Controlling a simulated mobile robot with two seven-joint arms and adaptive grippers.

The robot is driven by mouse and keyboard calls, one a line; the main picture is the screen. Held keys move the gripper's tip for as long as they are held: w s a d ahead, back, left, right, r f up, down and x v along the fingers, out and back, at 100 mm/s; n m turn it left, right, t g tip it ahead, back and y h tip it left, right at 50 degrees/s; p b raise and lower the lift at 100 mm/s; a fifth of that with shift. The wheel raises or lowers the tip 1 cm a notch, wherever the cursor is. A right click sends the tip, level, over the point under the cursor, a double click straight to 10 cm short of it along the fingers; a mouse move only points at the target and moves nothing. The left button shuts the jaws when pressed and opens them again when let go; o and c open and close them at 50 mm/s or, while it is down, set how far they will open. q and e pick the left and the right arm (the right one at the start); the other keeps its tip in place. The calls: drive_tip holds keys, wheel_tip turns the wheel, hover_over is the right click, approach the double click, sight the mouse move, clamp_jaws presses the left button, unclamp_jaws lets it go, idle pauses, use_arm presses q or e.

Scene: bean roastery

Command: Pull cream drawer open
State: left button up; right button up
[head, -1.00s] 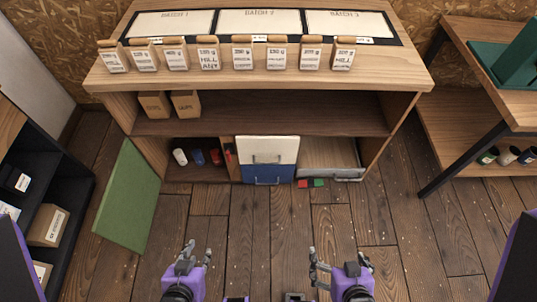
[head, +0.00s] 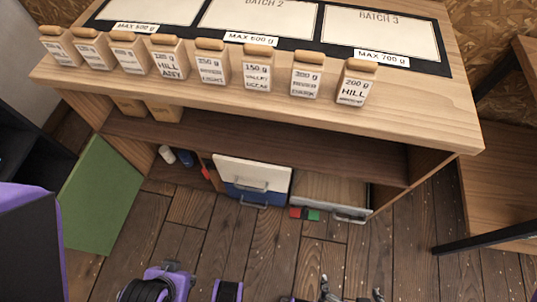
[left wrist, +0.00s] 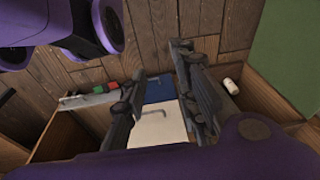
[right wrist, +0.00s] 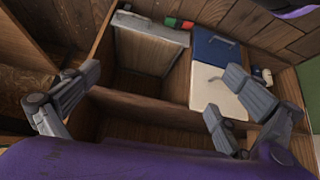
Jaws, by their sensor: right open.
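The cream drawer (head: 252,171) has a grey bar handle and sits above a blue drawer (head: 252,197) in the low wooden cabinet. It looks shut. It also shows between the fingers in the left wrist view (left wrist: 160,131) and right of centre in the right wrist view (right wrist: 217,95), partly behind a finger. My right gripper (head: 350,292) is at the bottom edge of the head view, apart from the drawer. Its fingers are spread and empty in the right wrist view. My left gripper (left wrist: 157,68) is open and empty in the left wrist view, its fingers apart from the handle.
A neighbouring drawer (head: 331,188) stands pulled out on the right. Red (head: 296,212) and green (head: 314,215) blocks lie before the cabinet. Several labelled bags line the top's front edge.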

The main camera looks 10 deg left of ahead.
use_arm(q)
drive_tip(key=w+a+f+n+g+y+b, duration=0.1)
drive_tip(key=w+a+f+n+g+b, duration=0.1)
drive_tip(key=w+a+f+n+b, duration=0.3)
drive_tip(key=n+t+h+p, duration=0.1)
drive_tip(key=n+t+h, duration=0.1)
drive_tip(key=n, duration=1)
approach(249, 189)
drive_tip(key=f, duration=0.2)
drive_tip(key=f+b, duration=0.1)
drive_tip(key=f, duration=0.1)
drive_tip(key=w+f+b, duration=0.1)
drive_tip(key=f, duration=0.1)
drive_tip(key=shift+d+f, duration=0.15)
drive_tip(key=shift+w+f, duration=0.25)
drive_tip(key=shift+f, duration=0.45)
use_arm(e)
wheel_tip(249, 189, down, 6)
drive_tip(key=shift+w+a, duration=0.25)
drive_tip(key=shift+w, duration=0.1)
use_arm(q)
drive_tip(key=shift+c, duration=0.6)
